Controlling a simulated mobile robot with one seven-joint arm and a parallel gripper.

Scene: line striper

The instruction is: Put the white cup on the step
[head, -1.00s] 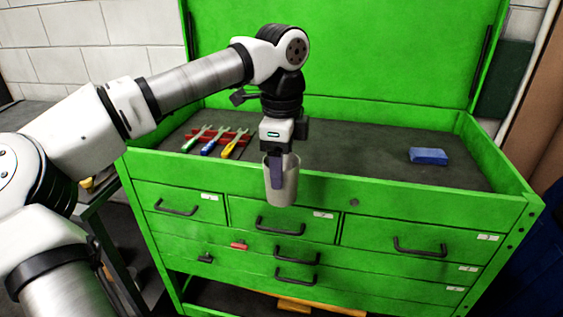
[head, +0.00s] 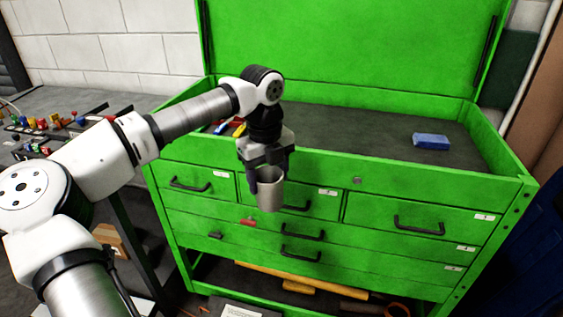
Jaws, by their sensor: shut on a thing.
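The white cup (head: 271,191) looks light grey-white and hangs upright in the head view, in front of the green tool chest's upper drawers. My gripper (head: 264,170) is above it and shut on its rim; one dark finger shows outside the cup's left side. The other finger is mostly hidden. I cannot make out a step for certain in this view.
The green tool chest (head: 400,182) has an open lid and a dark top tray with a blue block (head: 431,141). Its lower shelf holds a yellow bar (head: 300,281). A workbench with small coloured items (head: 55,122) stands at left. A white label (head: 241,312) shows at the bottom edge.

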